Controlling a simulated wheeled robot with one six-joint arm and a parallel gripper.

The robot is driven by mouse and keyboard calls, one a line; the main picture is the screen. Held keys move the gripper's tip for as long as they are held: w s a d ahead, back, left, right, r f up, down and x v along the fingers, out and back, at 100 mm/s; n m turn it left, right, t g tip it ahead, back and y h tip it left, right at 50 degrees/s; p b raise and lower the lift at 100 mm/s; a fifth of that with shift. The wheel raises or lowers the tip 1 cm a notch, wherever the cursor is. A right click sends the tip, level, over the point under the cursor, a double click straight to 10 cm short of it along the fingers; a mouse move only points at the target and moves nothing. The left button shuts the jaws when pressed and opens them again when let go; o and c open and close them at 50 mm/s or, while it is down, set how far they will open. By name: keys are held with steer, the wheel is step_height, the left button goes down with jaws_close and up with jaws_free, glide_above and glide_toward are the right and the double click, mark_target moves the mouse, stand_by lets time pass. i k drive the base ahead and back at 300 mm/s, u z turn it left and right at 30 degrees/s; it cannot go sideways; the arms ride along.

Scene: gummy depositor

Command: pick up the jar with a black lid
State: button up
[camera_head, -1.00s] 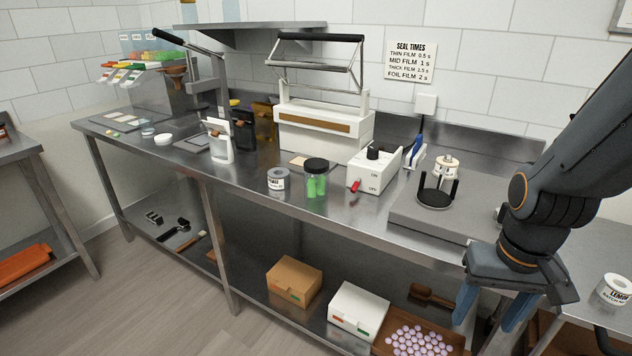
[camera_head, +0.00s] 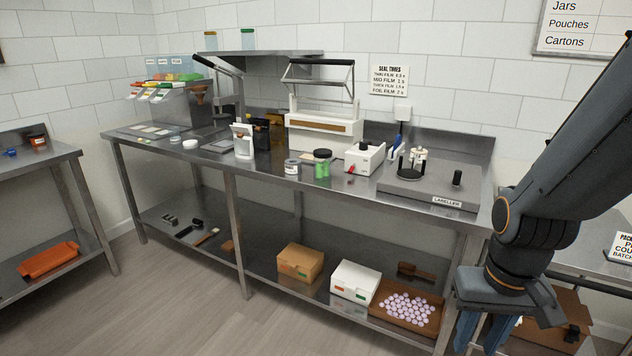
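A clear jar with a black lid (camera_head: 322,163) and green contents stands upright near the front edge of the steel bench (camera_head: 262,172). It is between a small white labelled tub (camera_head: 292,167) and the white control box (camera_head: 364,157). My gripper (camera_head: 484,335) hangs at the lower right, fingers pointing down, well apart from the jar. Its two blue fingers are spread with nothing seen between them; their tips are cut off by the picture's bottom edge.
A labeller (camera_head: 432,188) fills the bench's right end. A heat sealer (camera_head: 325,130) stands behind the jar. The lower shelf holds a brown box (camera_head: 300,262), a white box (camera_head: 355,281) and a tray (camera_head: 384,322) of purple pieces. Floor before the bench is clear.

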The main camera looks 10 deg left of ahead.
mark_target(322, 167)
steer(key=u, duration=1)
steer(key=i, duration=1.25)
steer(key=z, duration=0.6)
